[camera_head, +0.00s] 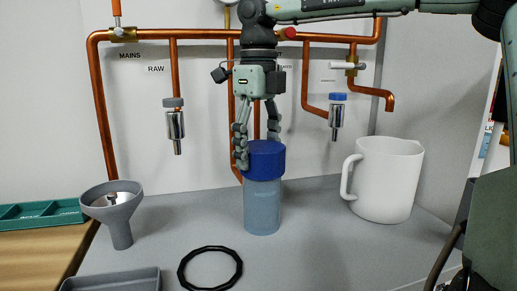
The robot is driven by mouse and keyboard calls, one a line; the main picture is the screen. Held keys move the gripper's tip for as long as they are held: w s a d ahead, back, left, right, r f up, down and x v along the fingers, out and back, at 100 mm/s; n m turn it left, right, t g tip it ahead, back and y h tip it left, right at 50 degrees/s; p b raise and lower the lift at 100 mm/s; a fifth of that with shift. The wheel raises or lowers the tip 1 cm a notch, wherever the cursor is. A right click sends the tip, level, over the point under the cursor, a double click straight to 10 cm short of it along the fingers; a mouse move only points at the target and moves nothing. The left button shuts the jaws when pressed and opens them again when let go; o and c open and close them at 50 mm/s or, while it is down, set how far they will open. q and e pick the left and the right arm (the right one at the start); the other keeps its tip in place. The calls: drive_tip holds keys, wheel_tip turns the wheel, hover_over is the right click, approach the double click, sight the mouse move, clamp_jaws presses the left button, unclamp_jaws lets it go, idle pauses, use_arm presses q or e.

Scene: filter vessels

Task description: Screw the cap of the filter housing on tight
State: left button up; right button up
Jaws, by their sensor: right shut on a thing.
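The filter housing (262,207) is a translucent blue cylinder standing upright on the grey worktop in the middle. Its dark blue cap (265,160) sits on top of it, and I cannot tell how tightly it is seated. My right gripper (257,150) points down from above and is shut on the cap, with its fingers at the cap's left and rear sides. The contact at the back is hidden by the cap. My left gripper is not in view.
A white jug (385,180) stands to the right. A grey funnel (113,212) stands at the left, with a grey tray (112,281) and a black ring (210,268) in front. Copper pipes (101,110) run along the wall behind. Worktop right of the ring is clear.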

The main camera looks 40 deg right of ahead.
drive_tip(key=shift+f, duration=0.2)
idle(0.4)
drive_tip(key=o, duration=1.2)
drive_tip(key=shift+r, duration=0.1)
wheel_tip(320, 180, up, 12)
